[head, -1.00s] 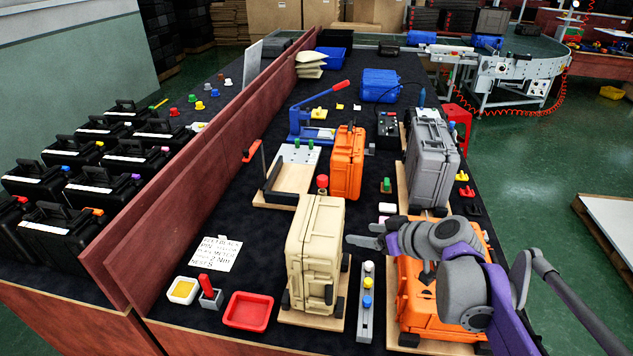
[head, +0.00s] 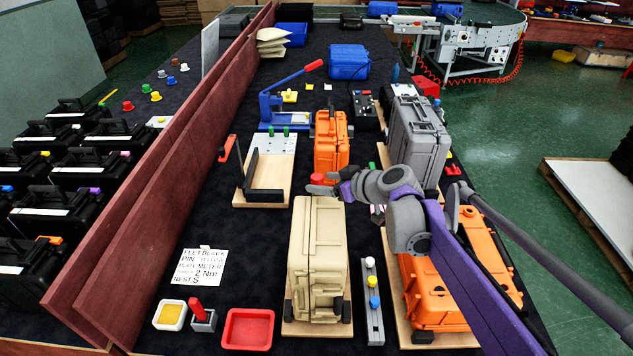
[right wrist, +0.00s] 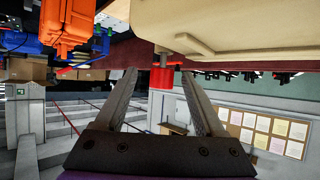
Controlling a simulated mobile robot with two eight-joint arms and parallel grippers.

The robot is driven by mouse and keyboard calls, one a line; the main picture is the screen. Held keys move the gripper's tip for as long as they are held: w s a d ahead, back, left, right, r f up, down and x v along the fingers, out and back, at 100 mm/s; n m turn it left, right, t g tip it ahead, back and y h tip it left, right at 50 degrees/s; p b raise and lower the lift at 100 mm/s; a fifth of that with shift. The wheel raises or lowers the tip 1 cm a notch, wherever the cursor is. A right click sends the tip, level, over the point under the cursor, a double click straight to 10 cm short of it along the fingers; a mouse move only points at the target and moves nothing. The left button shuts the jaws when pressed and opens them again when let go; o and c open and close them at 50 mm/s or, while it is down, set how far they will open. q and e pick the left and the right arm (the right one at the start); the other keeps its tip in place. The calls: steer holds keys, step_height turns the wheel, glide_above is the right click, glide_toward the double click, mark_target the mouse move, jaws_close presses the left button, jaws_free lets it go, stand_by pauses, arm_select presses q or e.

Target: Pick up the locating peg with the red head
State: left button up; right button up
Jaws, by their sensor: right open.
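The locating peg with the red head (head: 318,179) stands behind the beige case (head: 318,262) in the head view, partly covered by my gripper. In the right wrist view its red head (right wrist: 161,80) shows between the fingertips. My right gripper (head: 322,185) is open, reaching in from the right just above the far end of the beige case. In the right wrist view the fingers (right wrist: 160,76) are spread on either side of the red head, with a gap visible on both sides. My left gripper is out of view.
The beige case stands close in front of the peg. An orange case (head: 331,145) stands just behind, and a grey case (head: 415,145) to the right. A wooden fixture (head: 277,190) is left. An orange case (head: 465,270) lies under my arm.

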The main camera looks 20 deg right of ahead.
mark_target(312, 179)
steer(key=x, duration=0.4)
steer(key=shift+w+a+r, duration=0.25)
steer(key=shift+w+a, duration=0.1)
steer(key=shift+w+a+f, duration=0.1)
steer(key=shift+w+f, duration=0.2)
steer(key=shift+w, duration=0.15)
jaws_close()
